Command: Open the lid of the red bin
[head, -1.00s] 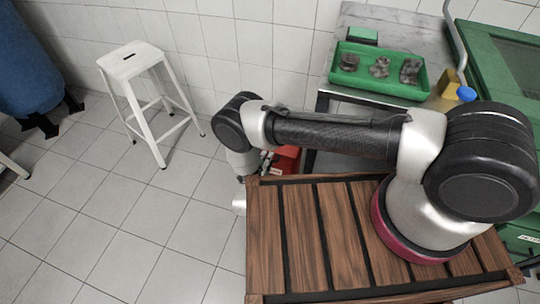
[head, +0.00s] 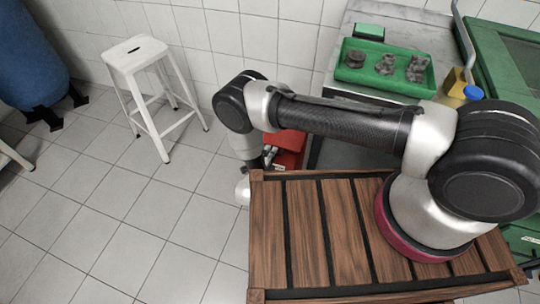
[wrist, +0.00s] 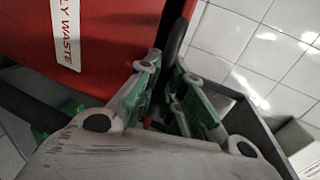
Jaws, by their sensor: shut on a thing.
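The red bin (head: 291,148) stands beyond the wooden top, partly hidden behind my arm. In the wrist view its red surface (wrist: 105,40) fills the upper left, with a white label ending in "LY WASTE". My gripper (wrist: 164,78) has green-padded fingers and is shut on a narrow dark edge beside the red panel, which looks like part of the lid. The exact contact is hard to see. In the head view my gripper (head: 268,157) is small and partly hidden beside the bin. How far the lid stands open cannot be told.
A wooden slatted top (head: 345,235) lies under my arm's base. A white stool (head: 135,55) stands on the tiled floor at left. A bench with a green tray (head: 352,77) of metal parts stands behind. The floor between stool and wooden top is clear.

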